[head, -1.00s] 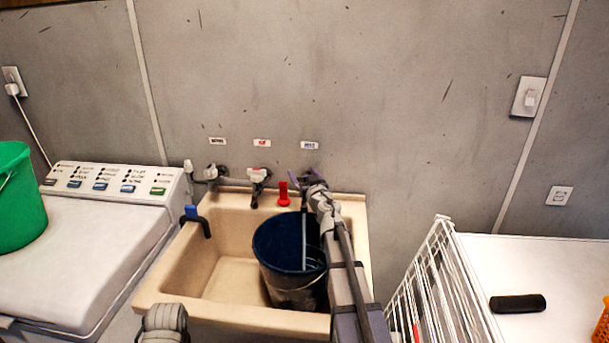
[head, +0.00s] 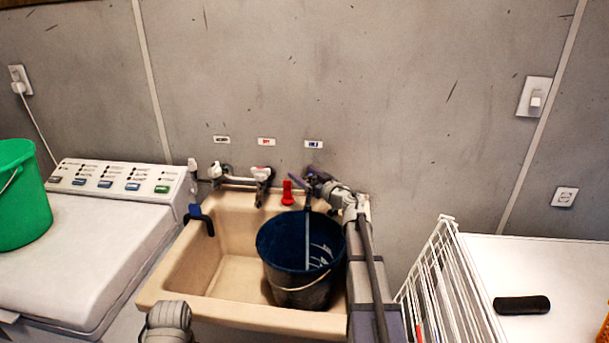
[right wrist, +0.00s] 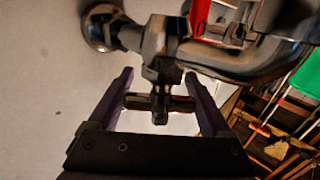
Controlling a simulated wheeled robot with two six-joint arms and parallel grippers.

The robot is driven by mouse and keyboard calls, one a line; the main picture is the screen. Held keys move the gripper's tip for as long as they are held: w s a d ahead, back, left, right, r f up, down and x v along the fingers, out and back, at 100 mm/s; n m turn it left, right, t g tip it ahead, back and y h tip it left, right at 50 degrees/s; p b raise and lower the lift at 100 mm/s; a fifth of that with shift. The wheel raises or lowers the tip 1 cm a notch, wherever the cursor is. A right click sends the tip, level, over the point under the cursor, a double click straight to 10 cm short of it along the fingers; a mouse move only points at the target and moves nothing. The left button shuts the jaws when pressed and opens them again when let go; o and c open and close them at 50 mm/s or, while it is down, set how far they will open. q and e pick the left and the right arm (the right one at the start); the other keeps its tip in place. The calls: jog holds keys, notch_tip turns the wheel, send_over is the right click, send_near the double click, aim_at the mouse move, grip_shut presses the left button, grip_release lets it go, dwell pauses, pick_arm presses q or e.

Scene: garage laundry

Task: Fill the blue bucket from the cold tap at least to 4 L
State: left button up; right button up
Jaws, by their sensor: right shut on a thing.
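The blue bucket (head: 290,285) stands upright in the right part of the beige sink (head: 225,312), its wire handle hanging at the front. Pale marks show on its inner wall, but I cannot read them or the water level. A thin pale stream (head: 307,235) runs down into the bucket from the tap under the blue-marked label (head: 313,144). My right gripper (head: 309,178) is at this tap, which it largely hides in the head view. In the right wrist view its purple fingers (right wrist: 160,100) are around the tap's dark cross handle (right wrist: 160,103). My left gripper is out of view.
Two other taps (head: 262,175) (head: 218,172) are on the wall to the left. A red object (head: 287,193) stands at the sink's back, and a blue-and-black hook (head: 200,217) hangs on its left rim. A washing machine (head: 100,235) carries a green bucket (head: 20,205). A white rack (head: 445,275) is right.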

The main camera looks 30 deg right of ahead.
jog(key=o, duration=1.2)
jog(key=shift+c, duration=0.2)
jog(key=shift+s, duration=0.15)
jog(key=s+d, duration=0.1)
jog(key=s, duration=0.6)
jog(key=shift+s+d, duration=0.2)
